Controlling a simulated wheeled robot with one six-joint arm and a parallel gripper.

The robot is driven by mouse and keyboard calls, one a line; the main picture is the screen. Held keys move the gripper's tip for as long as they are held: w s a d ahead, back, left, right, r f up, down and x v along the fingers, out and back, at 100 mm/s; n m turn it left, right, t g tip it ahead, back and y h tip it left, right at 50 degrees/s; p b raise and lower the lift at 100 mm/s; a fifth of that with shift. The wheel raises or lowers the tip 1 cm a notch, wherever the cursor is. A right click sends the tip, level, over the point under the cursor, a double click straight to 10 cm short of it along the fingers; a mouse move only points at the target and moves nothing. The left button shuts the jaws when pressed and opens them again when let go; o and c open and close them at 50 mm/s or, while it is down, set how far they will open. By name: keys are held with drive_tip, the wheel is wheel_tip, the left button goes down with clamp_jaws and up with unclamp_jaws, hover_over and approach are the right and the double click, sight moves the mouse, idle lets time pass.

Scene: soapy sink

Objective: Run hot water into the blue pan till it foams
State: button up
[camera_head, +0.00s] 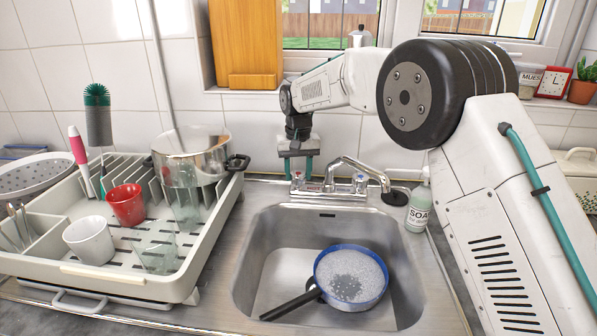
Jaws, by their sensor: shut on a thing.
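The blue pan (383,293) sits upright in the steel sink basin, its black handle (291,304) pointing to the lower left. White foam (352,267) covers much of its inside, with a greyer, speckled patch near the middle. The tap (345,168) stands behind the basin, its spout bending to the right. No water stream can be made out. My gripper (298,168) points down at the left tap handle (297,181), which shows a red mark. Its teal fingers are shut on that handle and partly hide it. The right tap handle (360,182) is free.
A soap bottle (418,209) stands at the sink's back right corner. A dish rack (125,280) with a steel pot (190,155), a red mug (126,204) and a white cup (89,241) fills the left. My arm covers the right side.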

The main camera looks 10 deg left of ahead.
sight(298, 173)
drive_tip(key=o, duration=1)
drive_tip(key=shift+r, duration=0.1)
wheel_tip(298, 173, up, 8)
drive_tip(key=shift+f, duration=0.15)
